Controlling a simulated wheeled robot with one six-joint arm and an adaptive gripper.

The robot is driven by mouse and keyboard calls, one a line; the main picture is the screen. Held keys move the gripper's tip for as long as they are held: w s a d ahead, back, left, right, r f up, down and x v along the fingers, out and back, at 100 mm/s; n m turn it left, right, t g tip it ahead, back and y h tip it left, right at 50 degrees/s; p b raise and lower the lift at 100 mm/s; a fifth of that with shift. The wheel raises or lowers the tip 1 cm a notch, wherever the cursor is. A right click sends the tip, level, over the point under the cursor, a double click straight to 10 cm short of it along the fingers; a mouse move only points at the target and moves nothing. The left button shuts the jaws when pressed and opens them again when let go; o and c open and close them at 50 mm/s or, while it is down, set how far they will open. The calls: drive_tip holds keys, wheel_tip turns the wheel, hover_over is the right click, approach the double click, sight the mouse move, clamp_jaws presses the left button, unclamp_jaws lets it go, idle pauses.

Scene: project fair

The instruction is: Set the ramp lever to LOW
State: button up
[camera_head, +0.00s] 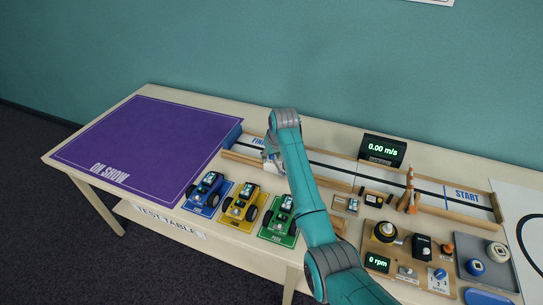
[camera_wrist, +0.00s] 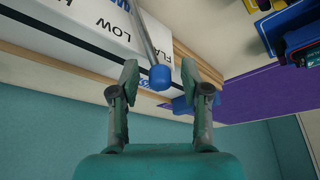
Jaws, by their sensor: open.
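In the wrist view, the ramp lever is a thin grey rod with a blue ball knob (camera_wrist: 160,77). The rod crosses a white panel (camera_wrist: 85,25) printed with FLAT, LOW and a partly cut-off word. The rod lies between the words LOW and FLAT in this view; I cannot tell its exact setting. My gripper (camera_wrist: 160,72) is open, one finger on each side of the knob, with gaps visible. In the head view, my gripper (camera_head: 271,160) is at the track near the FINISH end; my arm hides much there, and I cannot make out the lever.
The wooden-railed track (camera_head: 335,172) runs along the back of the table. Blue (camera_head: 207,193), yellow (camera_head: 241,207) and green (camera_head: 279,218) cars stand in front. A purple mat (camera_head: 150,145) lies left. A speed display (camera_head: 383,149) and control board (camera_head: 408,255) are right.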

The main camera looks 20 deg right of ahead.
drive_tip(key=shift+f, duration=0.1)
clamp_jaws()
drive_tip(key=shift+s+d+r+t+y, duration=0.15)
drive_tip(key=shift+s+d+t+y, duration=0.2)
drive_tip(key=shift+d+y, duration=0.15)
drive_tip(key=shift+s+d+r+t+y, duration=0.1)
drive_tip(key=shift+s+d+t+y, duration=0.2)
drive_tip(key=shift+d+t+y, duration=0.15)
drive_tip(key=shift+s+d+r+m+t+y, duration=0.2)
drive_tip(key=shift+s+d+t+y, duration=0.25)
drive_tip(key=shift+d+y, duration=0.15)
drive_tip(key=shift+s+d+r+m+t+y, duration=0.1)
drive_tip(key=shift+s+d+m+t+y, duration=0.1)
drive_tip(key=shift+s+d+t+y, duration=0.25)
drive_tip(key=shift+w, duration=0.1)
unclamp_jaws()
